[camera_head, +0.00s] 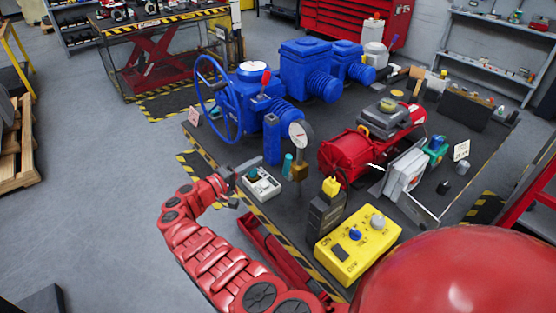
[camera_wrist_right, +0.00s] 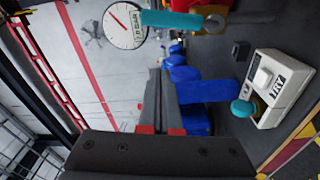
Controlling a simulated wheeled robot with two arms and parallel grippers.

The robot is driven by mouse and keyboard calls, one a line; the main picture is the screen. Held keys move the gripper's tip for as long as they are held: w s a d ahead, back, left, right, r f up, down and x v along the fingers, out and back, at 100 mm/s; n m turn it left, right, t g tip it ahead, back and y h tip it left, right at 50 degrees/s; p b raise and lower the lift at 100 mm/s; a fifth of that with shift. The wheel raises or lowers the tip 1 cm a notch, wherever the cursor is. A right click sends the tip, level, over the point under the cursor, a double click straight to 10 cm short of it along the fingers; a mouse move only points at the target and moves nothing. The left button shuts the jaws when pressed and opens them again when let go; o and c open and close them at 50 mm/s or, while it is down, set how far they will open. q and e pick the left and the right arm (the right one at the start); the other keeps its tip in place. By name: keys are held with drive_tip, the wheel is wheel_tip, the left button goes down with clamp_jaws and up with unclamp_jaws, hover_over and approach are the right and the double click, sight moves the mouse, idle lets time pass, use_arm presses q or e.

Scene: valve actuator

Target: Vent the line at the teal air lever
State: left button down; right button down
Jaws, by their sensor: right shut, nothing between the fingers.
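The teal air lever (camera_head: 287,165) stands upright beside a brass valve body (camera_head: 299,172) with a round white gauge (camera_head: 301,133) above it, near the bench's front edge. In the right wrist view, which is turned sideways, the teal lever (camera_wrist_right: 185,20) lies across the top next to the gauge (camera_wrist_right: 125,25). My right gripper (camera_head: 254,164) is shut and empty, left of the lever and apart from it. Its closed fingers (camera_wrist_right: 158,72) show in the wrist view, pointing past the lever. My left gripper is not in view.
A white box with a teal knob (camera_head: 264,187) sits just under my right gripper. A blue valve actuator with handwheel (camera_head: 222,97) stands behind. A red actuator (camera_head: 350,155) and a yellow control box (camera_head: 357,248) are to the right.

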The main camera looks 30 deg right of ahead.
sight(288, 169)
drive_tip(key=s+d+p, duration=0.2)
drive_tip(key=d+p, duration=0.3)
drive_tip(key=d, duration=0.2)
drive_tip(key=shift+s+f, duration=0.3)
drive_tip(key=shift+f, duration=0.1)
idle(0.3)
drive_tip(key=shift+s, duration=0.2)
drive_tip(key=shift+m, duration=0.3)
